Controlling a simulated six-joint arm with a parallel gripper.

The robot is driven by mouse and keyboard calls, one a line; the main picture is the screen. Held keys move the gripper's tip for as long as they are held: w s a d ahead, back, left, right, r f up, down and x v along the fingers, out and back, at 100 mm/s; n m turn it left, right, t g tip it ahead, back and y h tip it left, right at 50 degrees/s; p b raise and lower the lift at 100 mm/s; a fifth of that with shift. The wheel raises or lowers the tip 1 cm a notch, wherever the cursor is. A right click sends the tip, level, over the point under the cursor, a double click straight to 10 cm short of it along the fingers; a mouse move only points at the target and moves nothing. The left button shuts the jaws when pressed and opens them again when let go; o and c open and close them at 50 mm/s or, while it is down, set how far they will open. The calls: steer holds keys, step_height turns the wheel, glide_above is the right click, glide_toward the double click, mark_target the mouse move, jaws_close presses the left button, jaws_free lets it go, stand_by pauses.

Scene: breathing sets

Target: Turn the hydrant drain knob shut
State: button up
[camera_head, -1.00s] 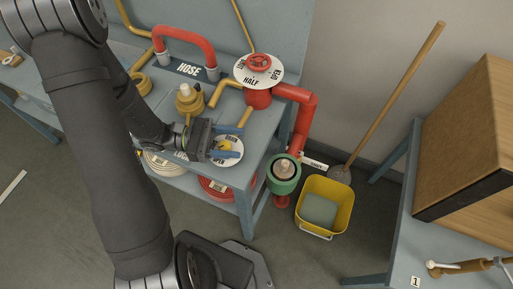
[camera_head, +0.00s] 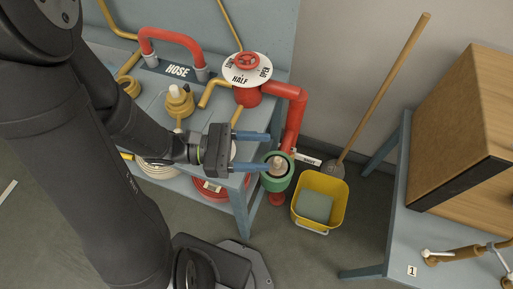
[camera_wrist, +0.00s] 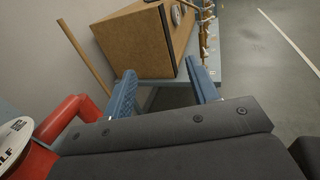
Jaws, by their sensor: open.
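A pale knob (camera_head: 277,165) sits in a green round fitting (camera_head: 279,183) low on the red hydrant pipe (camera_head: 297,115). A small white tag (camera_head: 307,159) is beside it, its lettering too small to read. My gripper (camera_head: 268,152) is open and empty, with its blue fingers pointing right. In the head view the lower finger overlaps the edge of the green fitting; I cannot tell whether they touch. The gripper also shows in the wrist view (camera_wrist: 163,84), with nothing between its fingers. The knob is not visible there.
A red handwheel (camera_head: 246,61) sits on a white dial (camera_head: 236,70) above the pipe. A yellow bucket (camera_head: 337,204) stands right of the green fitting, with a long-handled tool (camera_head: 385,90) behind it. A wooden box (camera_head: 465,130) stands on the right table.

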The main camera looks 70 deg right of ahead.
steer(key=shift+s, duration=0.1)
steer(key=w+a+f+n+t+h, duration=0.5)
steer(key=w+f, duration=0.1)
steer(key=w, duration=0.4)
steer(key=w+a+f+n+t+h, duration=0.4)
steer(key=w+a+f+h, duration=0.1)
steer(key=w, duration=0.5)
steer(key=shift+x, duration=8.55)
steer(key=shift+r, duration=0.15)
steer(key=c, duration=1)
